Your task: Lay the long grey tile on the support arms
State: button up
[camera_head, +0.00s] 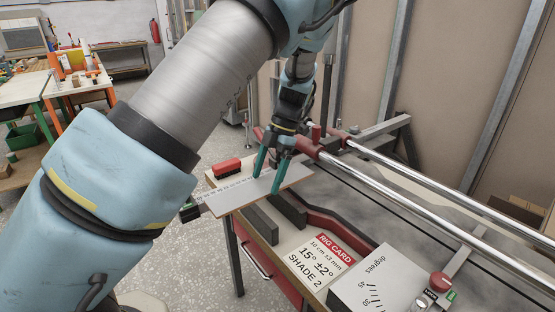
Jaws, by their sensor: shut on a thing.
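The long grey tile (235,200) is a flat light-grey slab with a thin brownish front edge. It lies roughly level above the left part of the workbench. My gripper (268,181), with teal fingers, points down and is shut on the tile, one finger at each long side near its middle. Two dark grey blocks (262,224) stand on the bench just in front of and partly below the tile. I cannot tell whether the tile touches them. I cannot clearly make out the support arms; red clamps (301,145) sit on the chrome rails behind my gripper.
Long chrome rails (410,200) run across the bench to the right. A rig card (320,257) reads "15° ±2°, SHADE 2". A grey angle-scale box (372,285) stands at the front right. A red-and-black block (227,168) lies behind the tile. My arm hides much of the left.

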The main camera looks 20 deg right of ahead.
aim_at(271, 180)
jog(key=shift+w+d+f, duration=0.15)
jog(key=shift+w+d, duration=0.2)
jog(key=shift+f+b, duration=2.2)
jog(key=shift+f, duration=0.05)
jog(key=shift+f+p, duration=0.45)
jog(key=shift+p, duration=0.05)
jog(key=o, duration=1.5)
jog(key=shift+d, duration=0.1)
jog(key=shift+r+p, duration=2.85)
jog(key=shift+r, duration=0.2)
